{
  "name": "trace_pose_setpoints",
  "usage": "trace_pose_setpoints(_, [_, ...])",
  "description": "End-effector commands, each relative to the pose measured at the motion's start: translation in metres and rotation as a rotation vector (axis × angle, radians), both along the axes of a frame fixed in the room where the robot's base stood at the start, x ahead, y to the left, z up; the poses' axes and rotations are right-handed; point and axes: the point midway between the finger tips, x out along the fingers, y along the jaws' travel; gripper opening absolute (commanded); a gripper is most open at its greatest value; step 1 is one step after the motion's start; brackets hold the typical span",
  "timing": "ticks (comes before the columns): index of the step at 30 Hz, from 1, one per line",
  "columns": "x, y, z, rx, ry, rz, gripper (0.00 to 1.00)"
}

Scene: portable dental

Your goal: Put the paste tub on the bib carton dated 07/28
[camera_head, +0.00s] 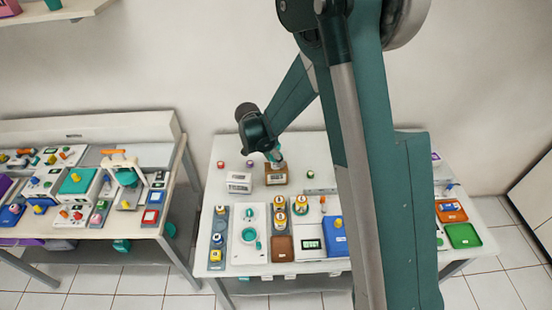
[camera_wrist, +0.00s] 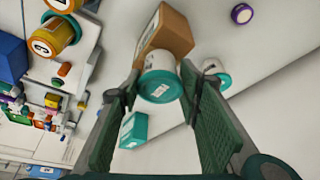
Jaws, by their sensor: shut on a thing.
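My gripper (camera_wrist: 160,85) is shut on a white tub with a teal end (camera_wrist: 160,78), which I take to be the paste tub. In the head view, my gripper (camera_head: 274,154) is over the back of the middle table, at the brown carton (camera_head: 276,180). The brown carton (camera_wrist: 172,34) also shows just beyond the tub in the wrist view, partly hidden by it. I cannot tell whether tub and carton touch. A white carton (camera_head: 238,188) stands just left of the brown one. The date on neither carton is readable.
A teal-and-white box (camera_wrist: 133,130) lies between my fingers' lines of sight. Small purple (camera_head: 250,164), red and green-topped jars (camera_head: 310,174) stand around the cartons. Yellow-topped containers (camera_head: 280,218), a blue box (camera_head: 334,238) and trays crowd the table's front. My arm hides part of the table's right side.

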Motion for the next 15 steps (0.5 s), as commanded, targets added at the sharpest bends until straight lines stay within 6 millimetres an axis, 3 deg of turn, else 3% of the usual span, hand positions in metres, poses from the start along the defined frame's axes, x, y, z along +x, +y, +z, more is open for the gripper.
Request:
trace_pose_setpoints(7, [0.0,0.0,-0.0039,0.0,0.0,0.0,0.22])
trace_pose_setpoints(8, [0.0,0.0,-0.004,0.0,0.0,0.0,0.36])
trace_pose_setpoints(11, [0.0,0.0,-0.003,0.0,0.0,0.0,0.49])
trace_pose_setpoints(15, [0.0,0.0,-0.0029,0.0,0.0,0.0,0.49])
